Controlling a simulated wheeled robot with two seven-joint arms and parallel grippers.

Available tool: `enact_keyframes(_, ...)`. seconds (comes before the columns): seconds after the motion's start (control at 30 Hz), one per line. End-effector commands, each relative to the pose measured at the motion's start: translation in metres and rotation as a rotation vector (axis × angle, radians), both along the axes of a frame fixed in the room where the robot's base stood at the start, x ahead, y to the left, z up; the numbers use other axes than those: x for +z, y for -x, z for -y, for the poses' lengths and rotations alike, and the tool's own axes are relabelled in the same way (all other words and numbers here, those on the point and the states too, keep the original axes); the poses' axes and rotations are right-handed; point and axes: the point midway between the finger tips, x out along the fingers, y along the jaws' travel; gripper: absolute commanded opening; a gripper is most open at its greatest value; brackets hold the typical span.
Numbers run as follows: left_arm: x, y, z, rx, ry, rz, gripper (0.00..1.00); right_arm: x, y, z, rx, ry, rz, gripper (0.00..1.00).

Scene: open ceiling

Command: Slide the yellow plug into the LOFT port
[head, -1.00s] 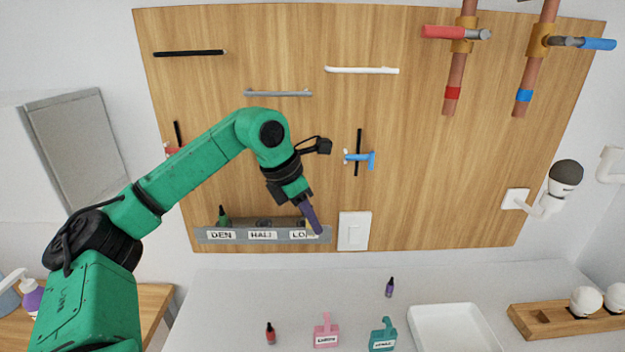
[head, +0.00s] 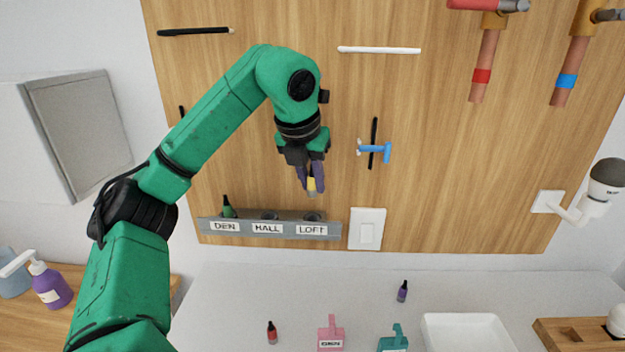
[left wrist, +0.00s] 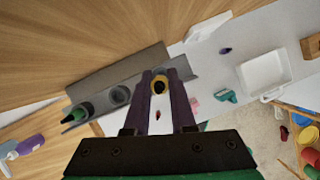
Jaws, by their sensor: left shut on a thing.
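My left gripper (head: 311,180) is shut on the yellow plug (head: 311,185) and holds it in the air just above the grey port strip. In the left wrist view the plug (left wrist: 159,86) sits between the two purple fingers, showing a yellow rim with a dark middle. The LOFT port (head: 312,217) is a dark round opening at the right end of the strip, below the plug. A gap shows between them. My right gripper is not in view.
The strip (head: 338,230) also has a HALL port (head: 269,215), which looks empty, and a DEN port with a green plug (head: 228,207). A white switch (head: 367,230) is right of the strip. Small bottles, tagged items and a white tray (head: 465,333) are on the counter below.

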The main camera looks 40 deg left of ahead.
Motion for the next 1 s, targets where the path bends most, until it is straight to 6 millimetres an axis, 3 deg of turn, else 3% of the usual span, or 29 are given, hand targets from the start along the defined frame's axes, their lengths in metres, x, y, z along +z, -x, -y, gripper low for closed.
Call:
enact_keyframes(0.1,-0.022,0.000,0.000,0.000,0.000,0.000,0.00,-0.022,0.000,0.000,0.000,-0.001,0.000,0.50)
enact_keyframes(0.3,-0.040,0.000,0.000,0.000,0.000,-0.001,0.00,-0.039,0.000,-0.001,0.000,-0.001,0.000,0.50)
enact_keyframes(1.0,-0.040,-0.001,0.000,-0.002,-0.003,0.007,0.00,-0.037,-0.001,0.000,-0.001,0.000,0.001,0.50)
